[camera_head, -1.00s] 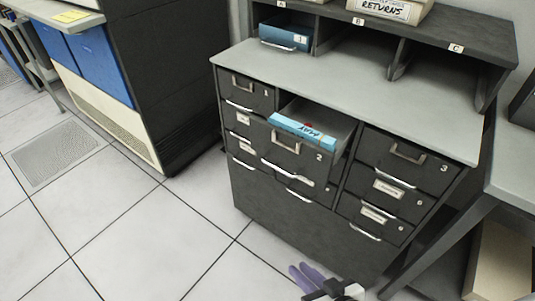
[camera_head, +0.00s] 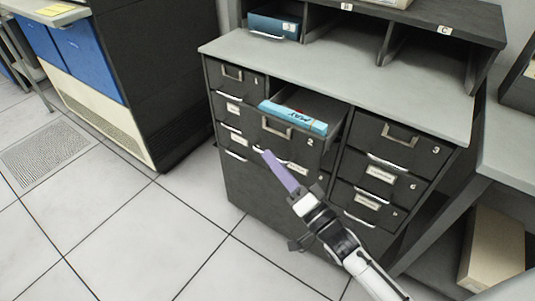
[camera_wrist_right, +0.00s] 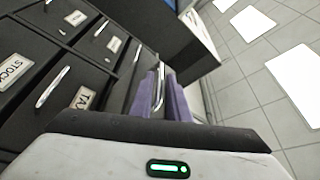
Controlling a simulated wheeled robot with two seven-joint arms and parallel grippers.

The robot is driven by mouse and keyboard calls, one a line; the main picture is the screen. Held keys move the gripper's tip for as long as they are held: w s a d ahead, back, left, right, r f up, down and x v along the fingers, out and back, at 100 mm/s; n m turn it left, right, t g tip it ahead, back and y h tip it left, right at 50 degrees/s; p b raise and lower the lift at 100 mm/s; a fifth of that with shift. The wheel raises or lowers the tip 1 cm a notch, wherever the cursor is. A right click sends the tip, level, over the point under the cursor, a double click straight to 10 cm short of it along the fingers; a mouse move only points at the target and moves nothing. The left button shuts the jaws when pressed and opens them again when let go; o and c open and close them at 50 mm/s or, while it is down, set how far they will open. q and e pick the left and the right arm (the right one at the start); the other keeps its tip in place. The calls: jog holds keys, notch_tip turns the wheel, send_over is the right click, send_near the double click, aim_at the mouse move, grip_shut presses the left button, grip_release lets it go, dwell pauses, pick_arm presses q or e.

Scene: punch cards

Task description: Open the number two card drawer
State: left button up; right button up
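The number two card drawer (camera_head: 282,139) is dark, marked 2, and stands pulled out from the cabinet. A blue card box marked MAY (camera_head: 292,118) lies in its top. My right gripper (camera_head: 266,153) has purple fingers and is at the lower front of this drawer, covering part of its silver pull. In the right wrist view the two fingers of my right gripper (camera_wrist_right: 162,92) stand apart, on either side of a silver handle (camera_wrist_right: 160,88). Whether they touch it is unclear. My left gripper is not in view.
Closed drawers 1 (camera_head: 232,76) and 3 (camera_head: 392,143) flank it, with labelled drawers below. A grey countertop (camera_head: 330,78) and cubbies are above. A grey desk (camera_head: 505,165) stands close on the right. Tiled floor (camera_head: 110,225) is clear at left.

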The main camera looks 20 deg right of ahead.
jog(key=shift+x, duration=1.5)
grip_shut()
